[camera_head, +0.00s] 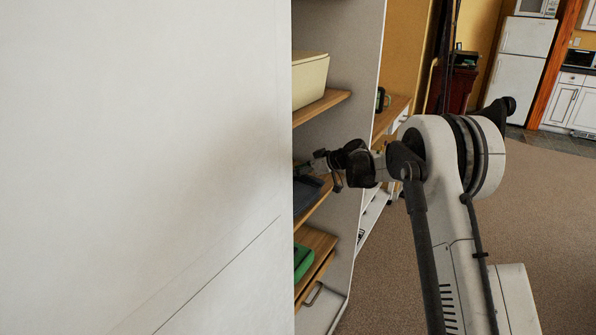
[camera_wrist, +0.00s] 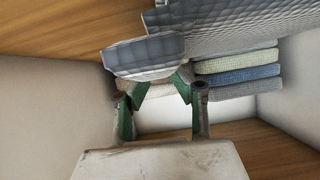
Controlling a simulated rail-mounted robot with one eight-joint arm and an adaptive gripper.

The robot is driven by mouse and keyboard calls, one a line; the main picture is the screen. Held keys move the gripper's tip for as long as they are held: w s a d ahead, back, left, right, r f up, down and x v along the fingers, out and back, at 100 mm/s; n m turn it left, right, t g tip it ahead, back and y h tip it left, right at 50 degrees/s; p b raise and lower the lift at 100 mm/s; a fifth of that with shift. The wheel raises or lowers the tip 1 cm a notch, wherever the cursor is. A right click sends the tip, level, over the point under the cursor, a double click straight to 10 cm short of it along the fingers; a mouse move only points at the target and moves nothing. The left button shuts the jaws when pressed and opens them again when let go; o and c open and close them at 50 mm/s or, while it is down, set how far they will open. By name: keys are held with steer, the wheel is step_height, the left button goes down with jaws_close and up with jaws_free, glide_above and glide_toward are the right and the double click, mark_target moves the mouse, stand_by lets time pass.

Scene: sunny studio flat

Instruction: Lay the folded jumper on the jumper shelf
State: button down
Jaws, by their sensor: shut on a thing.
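In the wrist view my gripper (camera_wrist: 160,88) has its green-padded fingers shut on the grey knitted folded jumper (camera_wrist: 148,56). The jumper spreads past the fingertips, and its far extent is hard to make out. A stack of folded knits (camera_wrist: 237,73) in grey, green and blue lies close by to the right, inside a shelf bay. In the head view my gripper (camera_head: 320,163) reaches into the white shelf unit, above a wooden shelf (camera_head: 318,202) with a dark thing (camera_head: 307,193) on it. The jumper cannot be made out clearly there.
A cream bin (camera_head: 310,80) stands on the shelf above, and a green thing (camera_head: 303,262) lies on a lower one. A large white panel (camera_head: 150,150) hides the left of the unit. Pale bay walls (camera_wrist: 50,100) flank my gripper. Carpet (camera_head: 390,270) is clear.

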steer(key=shift+f+b, duration=0.3)
steer(key=shift+f, duration=0.15)
steer(key=c, duration=1.4)
jaws_free()
steer(key=v, duration=1.1)
steer(key=shift+s+d+r, duration=0.35)
steer(key=shift+s+r, duration=0.05)
steer(key=s+d+r+m+h+p, duration=0.15)
steer(key=s+r, duration=0.25)
steer(key=s, duration=0.4)
steer(key=s+r+m+h, duration=0.2)
steer(key=s+r, duration=0.2)
steer(key=s, duration=0.4)
steer(key=s+d+r+m+h, duration=0.15)
steer(key=s+r, duration=0.25)
steer(key=s, duration=0.5)
steer(key=s+d+f+m+h, duration=0.1)
steer(key=s+d+m+h, duration=0.1)
steer(key=s, duration=0.7)
steer(key=s+d+f+m+h+p, duration=0.1)
steer(key=s+d+f+m+h, duration=0.1)
steer(key=s, duration=0.7)
steer(key=s+d+f+m+t+h+p, duration=0.1)
steer(key=s+d+f+m, duration=0.1)
steer(key=s, duration=0.7)
steer(key=shift+d+h, duration=0.4)
